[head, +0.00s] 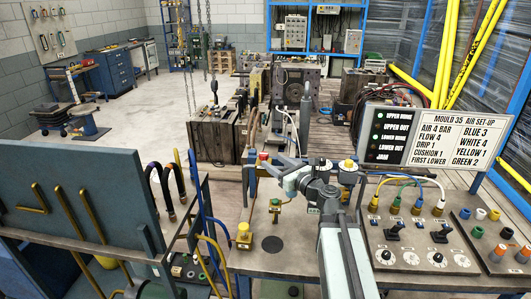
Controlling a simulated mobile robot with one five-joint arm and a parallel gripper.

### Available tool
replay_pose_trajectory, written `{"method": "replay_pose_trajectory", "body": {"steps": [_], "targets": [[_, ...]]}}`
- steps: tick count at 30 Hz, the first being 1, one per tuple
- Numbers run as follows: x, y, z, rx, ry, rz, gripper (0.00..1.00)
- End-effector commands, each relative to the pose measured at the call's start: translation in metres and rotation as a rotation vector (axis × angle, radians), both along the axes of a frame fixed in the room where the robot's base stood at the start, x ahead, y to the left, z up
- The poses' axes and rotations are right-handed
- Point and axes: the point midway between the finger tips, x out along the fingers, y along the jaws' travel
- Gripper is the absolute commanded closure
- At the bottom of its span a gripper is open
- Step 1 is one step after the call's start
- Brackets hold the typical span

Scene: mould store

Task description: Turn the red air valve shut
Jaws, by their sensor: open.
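A small red knob (264,156), which looks like the red air valve, stands at the back edge of the grey bench (300,262), left of the middle. My arm reaches over the bench and bends left towards it. My gripper (275,166) is open, close beside the red knob at its right. I cannot tell whether a finger touches it. The gripper and arm partly cover the area behind, and the knob's handle position is too small to read.
A yellow-topped fitting (348,165) stands right of my arm. At right are a dial panel (415,240) with coloured hoses and a set-up sign (450,137).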

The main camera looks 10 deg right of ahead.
Motion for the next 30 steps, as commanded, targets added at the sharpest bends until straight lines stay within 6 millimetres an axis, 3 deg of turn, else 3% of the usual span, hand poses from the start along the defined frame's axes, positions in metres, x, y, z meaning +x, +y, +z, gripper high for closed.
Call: {"method": "replay_pose_trajectory", "body": {"steps": [12,21,23,27,30], "targets": [[0.061,0.023,0.0,0.0,0.0,-0.008,0.47],[0.066,0.026,0.0,0.0,0.0,-0.011,0.47],[0.066,0.026,0.0,0.0,0.0,-0.011,0.61],[0.066,0.026,0.0,0.0,0.0,-0.011,1.0],[0.066,0.021,0.0,0.0,0.0,-0.017,1.0]]}}
